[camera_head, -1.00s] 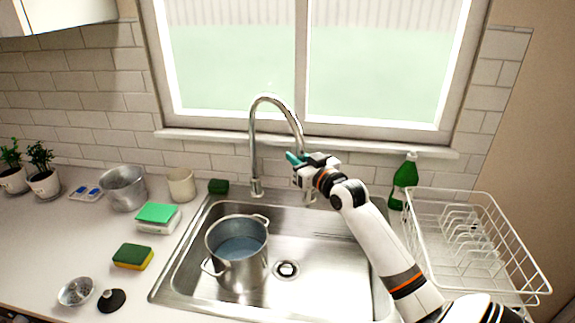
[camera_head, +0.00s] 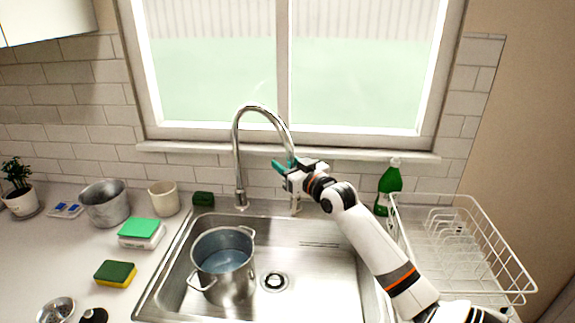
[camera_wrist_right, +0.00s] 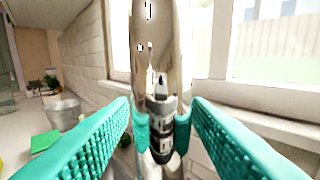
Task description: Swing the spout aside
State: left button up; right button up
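The chrome faucet spout (camera_head: 257,106) arches from its base at the back of the sink, with its outlet end over the basin toward the right. My right gripper (camera_head: 284,166) is at this outlet end, below the arch. In the right wrist view the spout (camera_wrist_right: 161,60) stands upright between the two teal fingers (camera_wrist_right: 161,120), one on each side. The fingers are spread and very close to the chrome. Whether they touch it I cannot tell. The teal patches on the metal look like reflections. My left gripper is not in view.
A steel pot (camera_head: 224,265) with water stands in the left of the sink (camera_head: 310,290). A green bottle (camera_head: 388,187) and a white dish rack (camera_head: 460,245) are on the right. Sponges, a cup (camera_head: 163,198) and a metal pot (camera_head: 105,204) stand on the left. The window sill is behind the spout.

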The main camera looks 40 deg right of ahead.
jog(key=s+a+b, duration=0.1)
jog(key=s+b, duration=0.2)
jog(key=s, duration=0.9)
jog(key=shift+a, duration=0.35)
